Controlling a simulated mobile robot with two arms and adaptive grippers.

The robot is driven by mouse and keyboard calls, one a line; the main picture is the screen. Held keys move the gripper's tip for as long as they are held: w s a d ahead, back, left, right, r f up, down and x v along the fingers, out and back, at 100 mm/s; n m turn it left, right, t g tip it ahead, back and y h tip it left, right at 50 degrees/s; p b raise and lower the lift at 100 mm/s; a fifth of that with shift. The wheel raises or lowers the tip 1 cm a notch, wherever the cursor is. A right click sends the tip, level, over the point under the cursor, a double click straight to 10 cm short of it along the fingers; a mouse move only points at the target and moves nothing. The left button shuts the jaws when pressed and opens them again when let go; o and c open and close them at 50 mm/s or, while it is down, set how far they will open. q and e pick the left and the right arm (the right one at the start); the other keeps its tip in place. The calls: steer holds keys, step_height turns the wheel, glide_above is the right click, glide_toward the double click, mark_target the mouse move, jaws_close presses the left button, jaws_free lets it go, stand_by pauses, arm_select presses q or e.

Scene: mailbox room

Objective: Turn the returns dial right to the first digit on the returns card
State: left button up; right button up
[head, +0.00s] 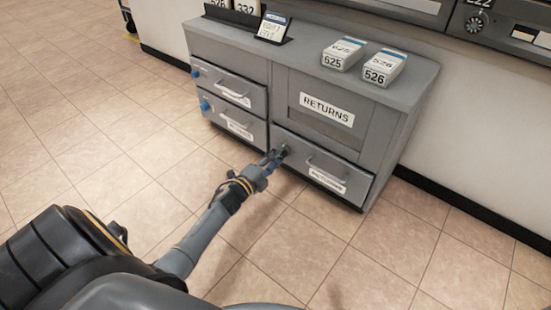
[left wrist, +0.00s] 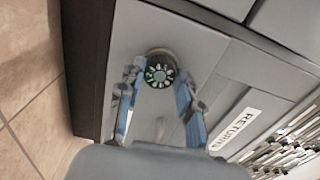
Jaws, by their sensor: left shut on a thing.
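The returns dial (head: 285,150) sits at the upper left of the lower RETURNS drawer (head: 322,172). In the left wrist view the dial (left wrist: 160,73) is a dark round knob with light marks around a greenish centre; its digits are too small to read. My left gripper (head: 273,160) reaches it from the front left. In the left wrist view its blue-padded fingers (left wrist: 158,82) stand on both sides of the dial, shut on it. The returns card (head: 271,28) stands tilted on the cabinet top; its writing is too small to read. My right gripper is not in view.
The grey cabinet (head: 268,52) carries two boxes, marked 525 (head: 343,54) and 526 (head: 384,68). A large RETURNS panel (head: 326,108) is above the lower drawer. The tiled floor in front is clear.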

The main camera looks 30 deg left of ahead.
arm_select(q)
steer(key=shift+m, duration=0.4)
steer(key=o, duration=1.2)
steer(key=shift+c, duration=0.2)
steer(key=s, duration=1.2)
steer(key=shift+a, duration=0.45)
